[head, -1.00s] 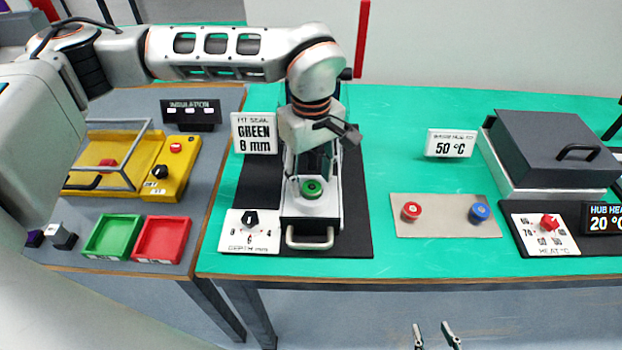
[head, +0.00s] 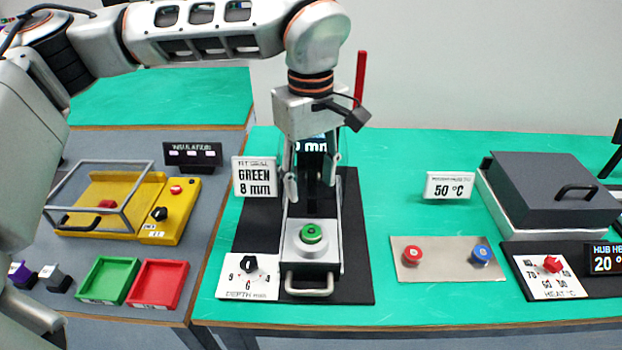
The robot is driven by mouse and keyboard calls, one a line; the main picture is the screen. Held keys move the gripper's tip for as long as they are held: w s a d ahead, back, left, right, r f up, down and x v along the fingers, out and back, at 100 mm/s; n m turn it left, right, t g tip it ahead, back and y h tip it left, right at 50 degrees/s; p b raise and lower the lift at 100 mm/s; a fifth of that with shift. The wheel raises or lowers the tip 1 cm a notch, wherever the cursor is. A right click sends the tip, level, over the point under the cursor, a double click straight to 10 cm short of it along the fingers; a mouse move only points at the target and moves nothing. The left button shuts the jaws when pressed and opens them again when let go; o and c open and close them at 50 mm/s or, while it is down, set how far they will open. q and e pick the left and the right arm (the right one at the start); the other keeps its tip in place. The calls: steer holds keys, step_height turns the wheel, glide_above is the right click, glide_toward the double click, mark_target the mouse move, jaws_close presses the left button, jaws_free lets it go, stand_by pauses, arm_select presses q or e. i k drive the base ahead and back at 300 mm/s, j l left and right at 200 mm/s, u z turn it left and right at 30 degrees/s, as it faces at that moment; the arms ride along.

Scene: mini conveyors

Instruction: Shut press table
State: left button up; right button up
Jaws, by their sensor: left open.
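The press table (head: 329,254) is a light grey slide pulled out toward the front of the press on its black base (head: 355,270). A metal bar handle (head: 309,290) is on its front. A round green part (head: 312,234) with a dark centre sits on a raised seat on the table. My left gripper (head: 311,195) points down, open and empty, above and just behind the green part, apart from it. My left gripper and wrist hide much of the press behind, including part of its display. My right gripper is out of view.
A depth dial (head: 248,265) stands left of the handle, with a "GREEN 8 mm" sign (head: 254,177) behind it. To the right are a plate with red and blue parts (head: 440,265) and a dark-lidded heater (head: 550,180). Green bench lies free between.

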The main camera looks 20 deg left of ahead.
mark_target(311, 251)
steer(key=k, duration=1)
